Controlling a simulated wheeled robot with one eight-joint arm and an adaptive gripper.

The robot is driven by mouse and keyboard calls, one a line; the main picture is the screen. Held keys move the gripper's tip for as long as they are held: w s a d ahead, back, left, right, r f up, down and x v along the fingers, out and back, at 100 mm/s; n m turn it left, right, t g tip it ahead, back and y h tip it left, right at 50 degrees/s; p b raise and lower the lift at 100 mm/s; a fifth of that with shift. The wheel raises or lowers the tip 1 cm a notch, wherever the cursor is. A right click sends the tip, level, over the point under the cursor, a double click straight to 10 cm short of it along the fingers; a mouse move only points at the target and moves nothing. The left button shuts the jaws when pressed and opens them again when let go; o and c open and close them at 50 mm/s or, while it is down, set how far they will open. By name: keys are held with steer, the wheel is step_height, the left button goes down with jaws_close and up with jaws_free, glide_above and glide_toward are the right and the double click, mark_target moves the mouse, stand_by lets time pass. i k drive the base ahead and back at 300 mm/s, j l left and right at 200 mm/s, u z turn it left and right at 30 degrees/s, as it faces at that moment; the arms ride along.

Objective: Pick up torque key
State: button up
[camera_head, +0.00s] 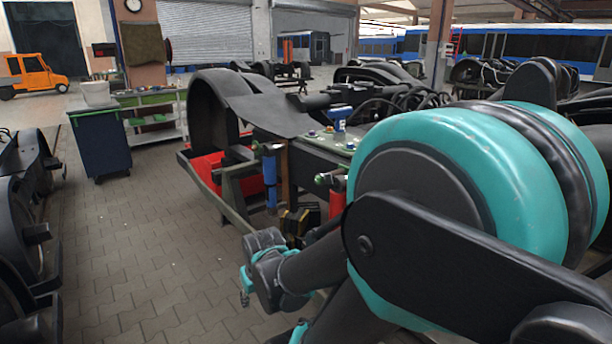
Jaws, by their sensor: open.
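A blue hand tool with a white part (338,118) stands on the pale green plate on top of the bogie frame. It may be the torque key, but it is too small to be sure. My arm fills the right foreground, with a large teal and black joint. Its far end reaches down and left to my gripper (246,286), which is small and partly hidden by my own links. My gripper is open and is low over the paved floor, in front of the bogie. It is well below and left of the blue tool, and touches nothing that I can see.
The near bogie (222,115) has a blue cylinder (270,178) and a red cylinder (337,196) at its side. Another bogie (22,200) lines the left edge. The paved aisle between is clear.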

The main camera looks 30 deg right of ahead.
mark_target(339, 133)
steer(key=z, duration=0.9)
